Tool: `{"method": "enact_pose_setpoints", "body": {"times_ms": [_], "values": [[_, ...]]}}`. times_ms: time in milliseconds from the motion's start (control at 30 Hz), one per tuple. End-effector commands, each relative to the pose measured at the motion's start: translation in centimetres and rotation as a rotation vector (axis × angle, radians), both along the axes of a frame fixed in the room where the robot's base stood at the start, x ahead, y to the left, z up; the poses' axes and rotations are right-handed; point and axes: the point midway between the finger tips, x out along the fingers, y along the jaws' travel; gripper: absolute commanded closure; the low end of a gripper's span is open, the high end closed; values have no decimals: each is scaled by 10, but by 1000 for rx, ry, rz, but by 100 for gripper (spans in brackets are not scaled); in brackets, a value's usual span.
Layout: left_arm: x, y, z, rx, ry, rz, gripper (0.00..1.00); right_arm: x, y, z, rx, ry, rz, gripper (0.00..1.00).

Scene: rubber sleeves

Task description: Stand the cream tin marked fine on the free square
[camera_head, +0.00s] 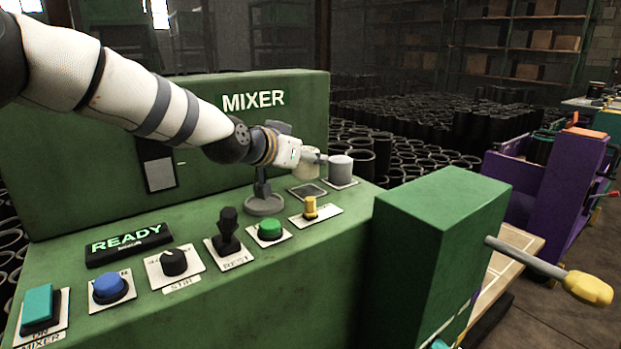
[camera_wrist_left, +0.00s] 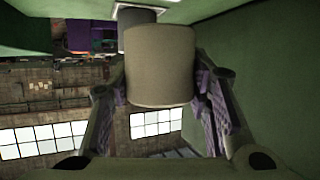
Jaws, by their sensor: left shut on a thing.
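My left gripper (camera_head: 314,157) is shut on a cream tin (camera_wrist_left: 160,65), which sits between the two fingers in the left wrist view. No marking shows on the tin's visible side. In the head view the tin (camera_head: 307,168) is partly hidden by the gripper and is just above a dark square on a pale plate (camera_head: 307,191); whether it touches is not clear. A grey tin (camera_head: 341,168) stands upright on the neighbouring plate to the right, and shows behind the held tin in the wrist view (camera_wrist_left: 134,17). My right gripper is out of view.
The green mixer panel carries a yellow switch (camera_head: 310,207), a green button (camera_head: 270,229), a black lever (camera_head: 228,230), a knob (camera_head: 174,262) and a blue button (camera_head: 109,288). A round grey stand (camera_head: 264,205) is left of the dark square. A green box (camera_head: 441,220) rises at front right.

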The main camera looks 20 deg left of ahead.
Motion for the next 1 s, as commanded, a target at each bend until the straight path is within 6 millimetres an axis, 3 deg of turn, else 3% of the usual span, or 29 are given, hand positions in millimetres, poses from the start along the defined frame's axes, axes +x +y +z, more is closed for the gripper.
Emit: {"method": "enact_pose_setpoints", "body": {"times_ms": [167, 333, 1000], "values": [[13, 0, -12, 0, -5, 0, 90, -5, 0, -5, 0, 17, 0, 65], [15, 0, -41, -3, -7, 0, 90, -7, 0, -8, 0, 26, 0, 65], [14, 0, -57, 0, -4, 0, 90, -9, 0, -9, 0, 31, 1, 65]]}}
